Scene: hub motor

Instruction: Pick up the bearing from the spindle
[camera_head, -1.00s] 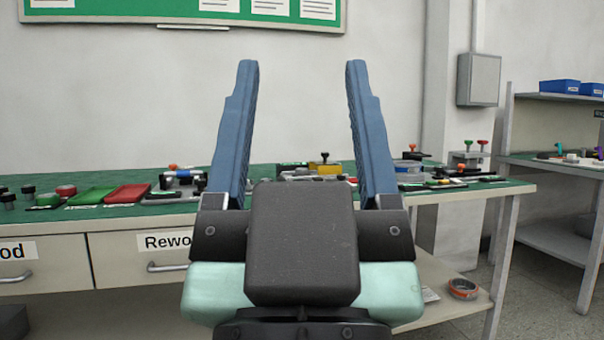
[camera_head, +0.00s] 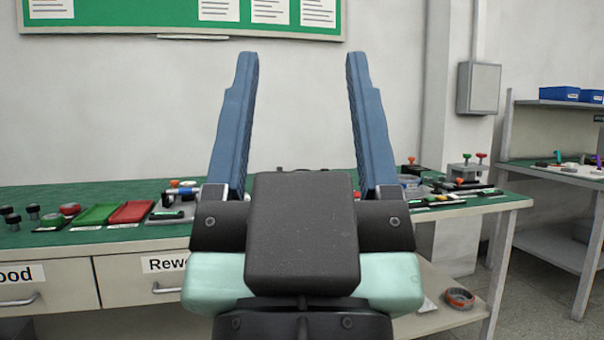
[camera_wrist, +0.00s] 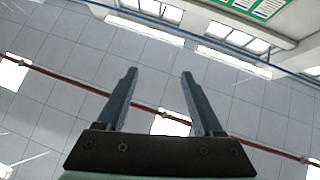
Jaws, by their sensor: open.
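My gripper (camera_head: 302,125) is open and empty in the head view, its two blue fingers pointing up in front of the bench. In the wrist view my gripper (camera_wrist: 158,90) is also open, with only ceiling, windows and a green board behind it. I cannot make out the bearing or the spindle. My gripper and wrist hide the middle of the green bench top (camera_head: 120,178), where only a dark edge of some item shows above the wrist.
Red (camera_head: 131,212) and green (camera_head: 97,215) trays lie on the bench at the left, beside several small dark parts. A fixture with red and green knobs (camera_head: 467,172) stands at the right end. A grey wall box (camera_head: 478,88) and shelving (camera_head: 560,160) are farther right.

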